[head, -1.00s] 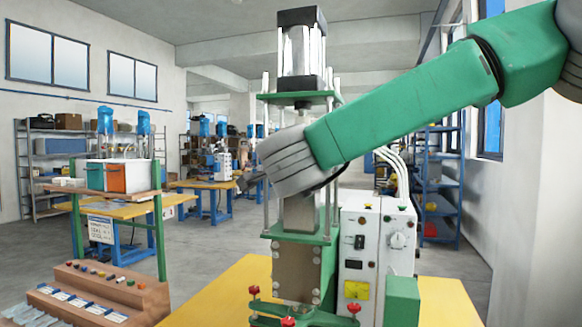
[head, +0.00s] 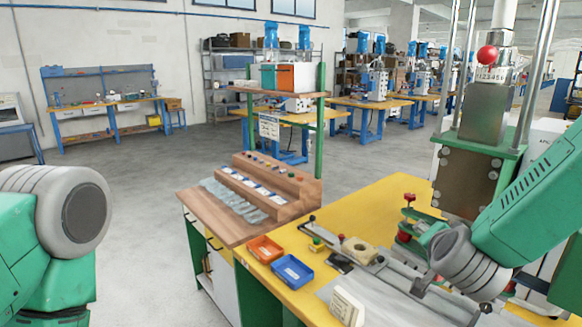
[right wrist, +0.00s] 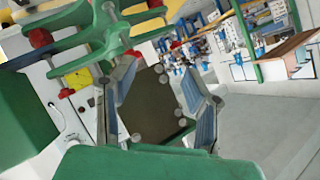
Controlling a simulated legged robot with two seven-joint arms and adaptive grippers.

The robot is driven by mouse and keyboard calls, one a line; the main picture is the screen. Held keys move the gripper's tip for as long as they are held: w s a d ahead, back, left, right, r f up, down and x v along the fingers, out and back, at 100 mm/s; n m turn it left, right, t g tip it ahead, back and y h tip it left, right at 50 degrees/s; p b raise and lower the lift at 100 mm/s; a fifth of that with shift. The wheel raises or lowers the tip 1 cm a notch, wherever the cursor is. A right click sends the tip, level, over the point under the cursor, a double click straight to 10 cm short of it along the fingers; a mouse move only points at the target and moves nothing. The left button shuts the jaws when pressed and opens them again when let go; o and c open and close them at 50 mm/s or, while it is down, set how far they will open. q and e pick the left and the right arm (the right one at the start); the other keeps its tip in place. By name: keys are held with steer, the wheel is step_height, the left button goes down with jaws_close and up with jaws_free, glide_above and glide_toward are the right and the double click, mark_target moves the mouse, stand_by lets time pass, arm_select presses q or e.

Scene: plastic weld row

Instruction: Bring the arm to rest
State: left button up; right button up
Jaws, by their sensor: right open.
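My right arm comes in from the right in the head view, low beside the welding press (head: 480,165). Its gripper (right wrist: 158,103) shows in the right wrist view with two blue-padded fingers spread apart. Nothing is held between them. Behind the fingers is the press's dark metal block (right wrist: 150,105), with green brackets and red knobs around it. In the head view the gripper (head: 424,284) is small and low over the yellow table (head: 375,215). My left arm shows only a green and grey joint at the left edge; its gripper is out of view.
An orange tray (head: 264,248) and a blue tray (head: 292,271) stand on the table's near left, with a white block (head: 346,306) nearer. A stepped wooden rack (head: 270,182) stands on the side shelf. Open grey floor (head: 130,210) lies to the left.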

steer(key=s+f+n+g+y+b, duration=0.1)
steer(key=s+f+n+g+b, duration=0.15)
steer(key=s+f, duration=0.7)
steer(key=s+a+f+n+g+y+b, duration=0.1)
steer(key=s+f+n+g, duration=0.35)
steer(key=f, duration=0.75)
steer(key=s+f+n+g+y+b, duration=0.1)
steer(key=s+f+n+b, duration=0.1)
steer(key=s+f, duration=0.8)
steer(key=s+f+n+g+b, duration=0.1)
steer(key=s+f+n+g, duration=0.1)
steer(key=s+f, duration=0.5)
steer(key=s+g, duration=0.1)
steer(key=s, duration=0.5)
steer(key=shift+s+d+f+n+g+y+b, duration=0.2)
steer(key=shift+d+n+g+y+b, duration=0.1)
steer(key=shift+d+n+g, duration=0.1)
steer(key=shift+w, duration=0.2)
